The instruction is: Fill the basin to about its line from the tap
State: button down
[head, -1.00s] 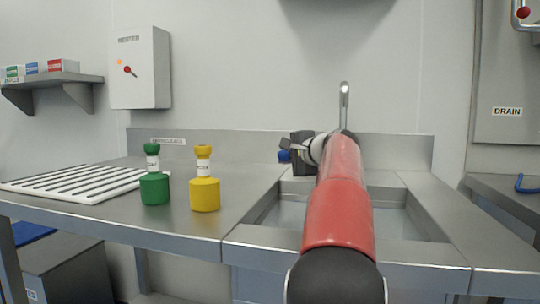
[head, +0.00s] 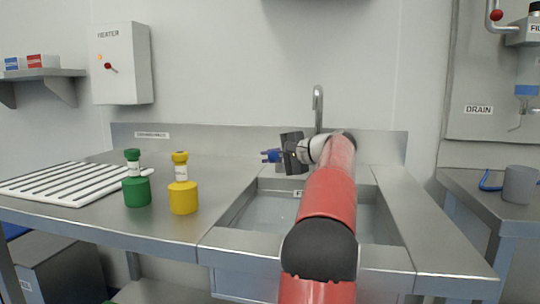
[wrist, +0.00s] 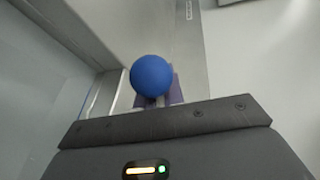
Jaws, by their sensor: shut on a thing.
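The steel basin (head: 232,214) is sunk in the counter, with pale water-like surface inside and a partly hidden label (head: 298,193) on its far wall. The tap (head: 318,98) rises behind it; my arm hides its lower part, and I cannot see any stream. My gripper (head: 276,156) is at the basin's back left, left of the tap, its fingers pointing left. It is shut on a round blue knob (head: 268,156). The wrist view shows the blue knob (wrist: 152,76) at the fingertips (wrist: 158,98). I cannot tell what the knob is joined to.
A green bottle (head: 136,186) and a yellow bottle (head: 182,192) stand on the counter left of the basin, beside a white slatted rack (head: 65,184). A heater box (head: 120,62) hangs on the wall. A grey cup (head: 520,184) stands on the right bench.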

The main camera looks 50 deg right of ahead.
jog(key=shift+f, duration=0.1)
jog(key=c, duration=1.5)
grip_release()
jog(key=shift+s, duration=0.1)
jog(key=v, duration=0.8)
